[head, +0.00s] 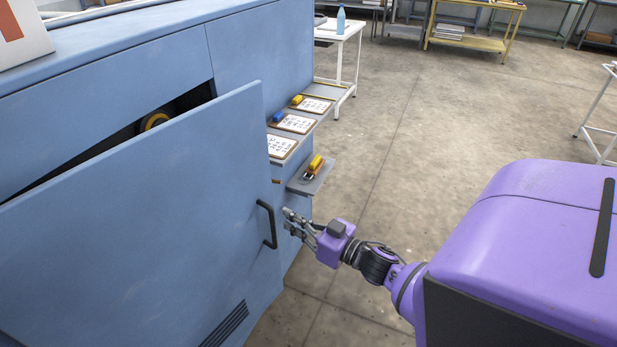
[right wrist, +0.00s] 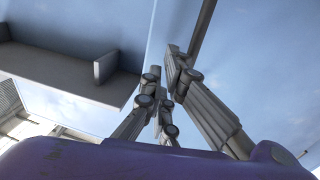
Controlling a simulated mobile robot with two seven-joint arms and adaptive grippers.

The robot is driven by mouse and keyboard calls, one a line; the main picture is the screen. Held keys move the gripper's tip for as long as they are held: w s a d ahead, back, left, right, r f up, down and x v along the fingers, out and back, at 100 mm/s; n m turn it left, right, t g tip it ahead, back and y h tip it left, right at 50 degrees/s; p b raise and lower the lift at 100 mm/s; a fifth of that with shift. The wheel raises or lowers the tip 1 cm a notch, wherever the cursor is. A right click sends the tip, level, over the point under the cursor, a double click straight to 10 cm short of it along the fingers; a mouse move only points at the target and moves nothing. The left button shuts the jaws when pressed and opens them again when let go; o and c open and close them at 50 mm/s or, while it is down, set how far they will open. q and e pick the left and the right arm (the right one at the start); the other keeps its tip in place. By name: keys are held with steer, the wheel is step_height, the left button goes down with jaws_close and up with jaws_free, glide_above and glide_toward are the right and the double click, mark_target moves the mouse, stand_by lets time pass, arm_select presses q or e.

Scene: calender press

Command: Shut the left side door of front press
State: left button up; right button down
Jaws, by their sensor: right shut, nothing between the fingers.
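The blue side door (head: 130,225) of the press stands ajar in the head view, with a dark gap along its top edge. Its black bar handle (head: 268,224) is near the door's right edge. My right gripper (head: 289,220) is just right of the handle, shut and empty, with its fingers pointing towards it. In the right wrist view the shut fingers (right wrist: 168,85) are in front of a pale blue panel (right wrist: 250,60). A dark bar (right wrist: 202,30), probably the handle, is just beyond them. I cannot tell whether the fingers touch it. My left gripper is out of view.
A white table (head: 342,30) stands behind. The concrete floor (head: 430,110) to the right is mostly clear.

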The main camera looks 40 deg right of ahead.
steer(key=x, duration=0.6)
steer(key=shift+w, duration=0.15)
